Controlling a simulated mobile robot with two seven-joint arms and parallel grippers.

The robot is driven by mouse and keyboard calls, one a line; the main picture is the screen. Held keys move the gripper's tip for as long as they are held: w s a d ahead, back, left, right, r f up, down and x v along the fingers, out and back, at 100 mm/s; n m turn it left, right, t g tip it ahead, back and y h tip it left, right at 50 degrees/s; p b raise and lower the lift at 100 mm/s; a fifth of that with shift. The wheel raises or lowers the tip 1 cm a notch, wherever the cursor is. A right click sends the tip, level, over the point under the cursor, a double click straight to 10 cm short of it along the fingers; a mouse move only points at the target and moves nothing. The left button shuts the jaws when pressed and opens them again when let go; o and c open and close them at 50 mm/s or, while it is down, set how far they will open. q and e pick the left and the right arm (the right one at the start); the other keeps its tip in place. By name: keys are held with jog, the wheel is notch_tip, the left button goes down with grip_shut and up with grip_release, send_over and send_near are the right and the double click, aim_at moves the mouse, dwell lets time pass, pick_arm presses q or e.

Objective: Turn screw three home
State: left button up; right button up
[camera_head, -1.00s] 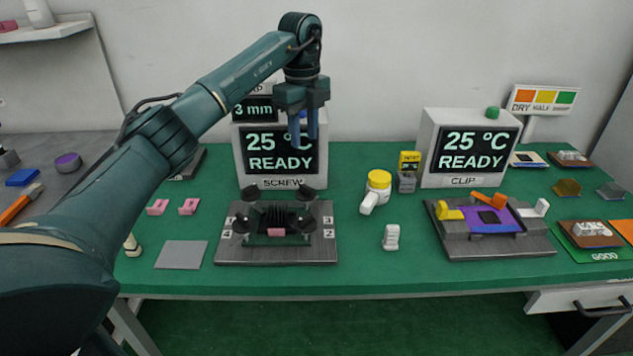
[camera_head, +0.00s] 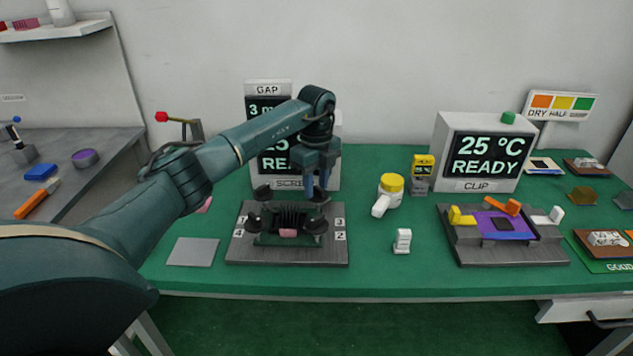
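The screw fixture (camera_head: 238,250) is a grey plate on the green table, with a black finned block (camera_head: 289,213) in its middle. Black screw knobs stand at its corners: back left (camera_head: 262,192), back right (camera_head: 320,196), front left (camera_head: 254,222) and front right (camera_head: 316,226). The label 3 (camera_head: 339,222) is printed at the plate's right edge, above label 2. My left gripper (camera_head: 316,186) points down right at the back-right knob, its two fingertips apart. I cannot tell whether they touch the knob. My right gripper is not in view.
Behind the fixture a SCREW display (camera_head: 267,161) is partly hidden by my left arm. To the right are a yellow-capped white bottle (camera_head: 388,195), a small white block (camera_head: 402,241) and the CLIP fixture (camera_head: 465,250). A flat grey plate (camera_head: 193,252) lies left.

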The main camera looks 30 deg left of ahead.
pick_arm(q)
grip_shut()
dwell(0.3)
